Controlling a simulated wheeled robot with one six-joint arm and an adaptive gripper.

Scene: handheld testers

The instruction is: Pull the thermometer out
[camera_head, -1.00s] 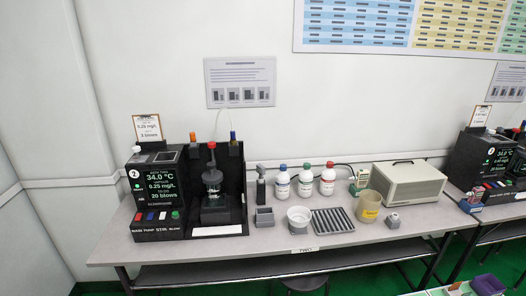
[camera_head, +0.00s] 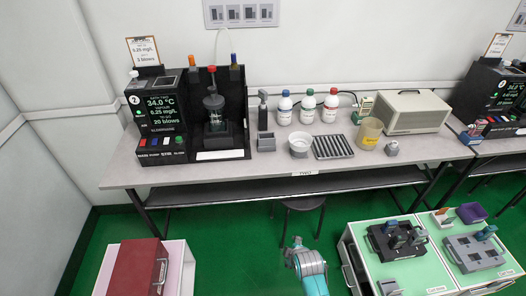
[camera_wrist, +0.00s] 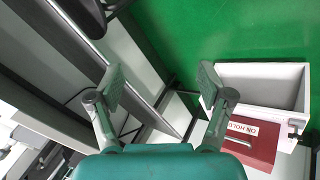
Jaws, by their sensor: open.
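The black tester station (camera_head: 160,125) stands at the left of the table and its screen reads 34.0 °C. A stirred glass vessel with a red top (camera_head: 213,104) stands in its bay. An orange-topped piece (camera_head: 192,62) and a blue-topped piece (camera_head: 234,61) stick up at the back of the bay. I cannot tell which upright piece is the thermometer. My gripper (camera_wrist: 160,88) is open and empty in the wrist view, its fingers wide apart over the floor. In the head view my teal arm is low in front of the table, well away from the station.
Bottles (camera_head: 307,106), a white bowl (camera_head: 299,145), a ribbed rack (camera_head: 333,147) and a beige box (camera_head: 412,113) stand on the table (camera_head: 250,174). A stool (camera_head: 304,204) is below. A red box (camera_head: 138,268) and green-topped carts (camera_head: 400,284) flank my arm.

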